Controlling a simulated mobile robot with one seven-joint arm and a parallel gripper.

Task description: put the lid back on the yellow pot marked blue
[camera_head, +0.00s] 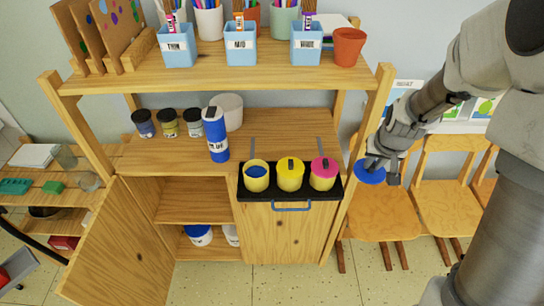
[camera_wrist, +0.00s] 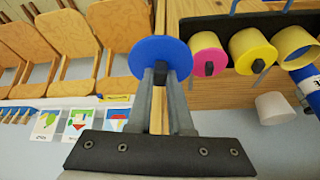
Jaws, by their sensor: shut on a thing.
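My gripper (camera_head: 375,162) is shut on a round blue lid (camera_head: 369,175), gripping the dark knob on top. In the wrist view the blue lid (camera_wrist: 160,52) sits at the tips of my gripper (camera_wrist: 161,72). The lid hangs in the air to the right of the black tray (camera_head: 290,193). The open yellow pot (camera_head: 256,183) with blue inside stands at the tray's left end; it also shows in the wrist view (camera_wrist: 292,42). No marking on it can be read.
A yellow-lidded pot (camera_head: 290,178) and a pink-lidded pot (camera_head: 323,178) stand between the open pot and my gripper. A tall blue bottle (camera_head: 217,137) stands left behind the open pot. The shelf's right post (camera_head: 361,143) is close beside my gripper. Chairs (camera_head: 449,203) stand at right.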

